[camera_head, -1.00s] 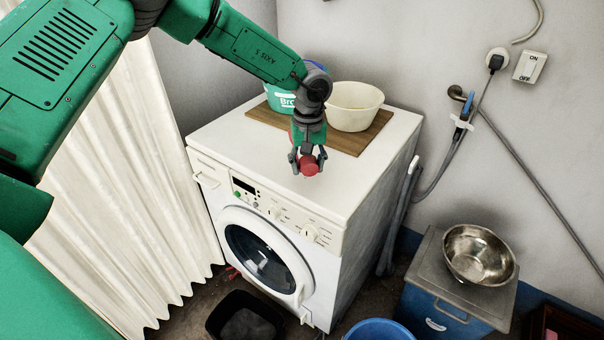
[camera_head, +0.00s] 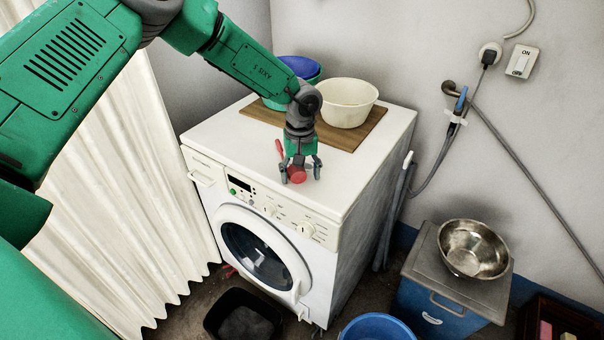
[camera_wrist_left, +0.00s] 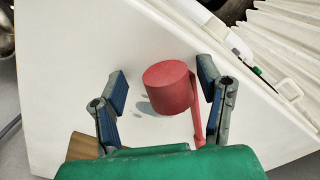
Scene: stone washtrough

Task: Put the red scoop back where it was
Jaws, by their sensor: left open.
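The red scoop (camera_head: 298,175) is near the front edge of the white washing machine's top (camera_head: 235,140). Its handle shows to the left of my gripper in the head view. My left gripper (camera_head: 300,172) is open above the scoop, a finger on either side. In the left wrist view, the scoop's round cup (camera_wrist_left: 168,88) lies between the spread fingers (camera_wrist_left: 165,88), with gaps at both sides; the handle runs down beside the right finger. Shadows show beside the cup; whether it rests fully on the top I cannot tell. My right gripper is not in view.
A wooden board (camera_head: 365,136) at the back of the top bears a cream bowl (camera_head: 347,105) and a green tub (camera_head: 268,104) with a blue bowl (camera_head: 300,66). A metal bowl (camera_head: 473,250) stands on a blue cabinet at right. The top's right front is clear.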

